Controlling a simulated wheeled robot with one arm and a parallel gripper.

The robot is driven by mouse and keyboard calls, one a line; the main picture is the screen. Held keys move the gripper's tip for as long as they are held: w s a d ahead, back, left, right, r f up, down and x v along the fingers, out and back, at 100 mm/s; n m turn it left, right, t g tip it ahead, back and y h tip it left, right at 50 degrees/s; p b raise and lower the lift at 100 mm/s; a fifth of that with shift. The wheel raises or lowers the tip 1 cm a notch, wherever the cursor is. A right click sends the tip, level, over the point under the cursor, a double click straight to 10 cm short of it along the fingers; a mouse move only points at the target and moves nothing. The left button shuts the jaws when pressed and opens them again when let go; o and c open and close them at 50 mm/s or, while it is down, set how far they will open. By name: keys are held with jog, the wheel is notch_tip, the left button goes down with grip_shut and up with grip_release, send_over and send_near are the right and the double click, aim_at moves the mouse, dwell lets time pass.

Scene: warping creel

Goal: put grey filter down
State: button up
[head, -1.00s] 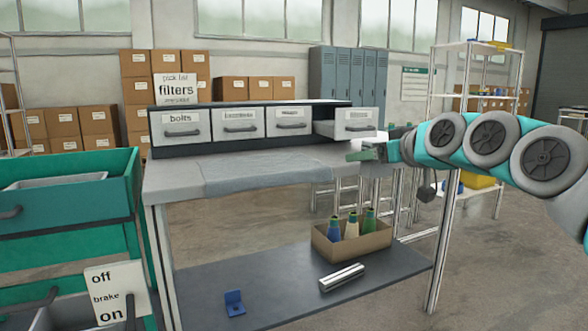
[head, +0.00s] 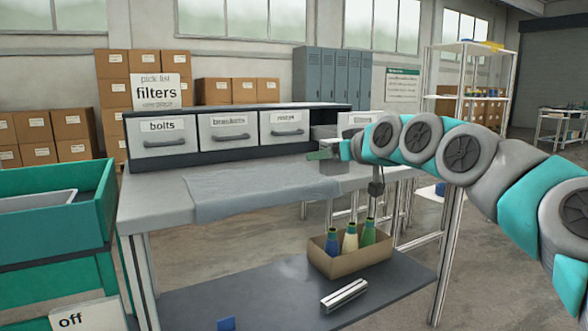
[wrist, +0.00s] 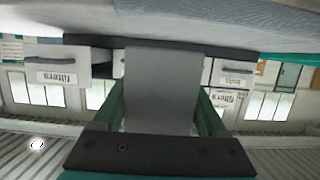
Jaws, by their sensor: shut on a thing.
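The grey filter is a plain grey block in the wrist view (wrist: 160,90), between the green fingers of my gripper (wrist: 160,110). My gripper is shut on it. In the head view my gripper (head: 325,156) is over the right end of the grey workbench (head: 150,205), in front of the pulled-out filters drawer (head: 358,120). A flat grey mat (head: 250,187) lies on the bench top.
The bolts drawer (head: 163,137) and two others beside it are shut. A green cart (head: 50,225) stands left.

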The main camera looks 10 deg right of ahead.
send_over(295, 181)
jog(key=shift+w+f, duration=0.15)
jog(key=shift+f, duration=2.1)
jog(key=shift+f, duration=0.15)
jog(key=shift+f, duration=0.45)
grip_shut()
jog(key=shift+f, duration=0.1)
jog(key=o, duration=1.4)
grip_release()
jog(key=shift+c, duration=0.2)
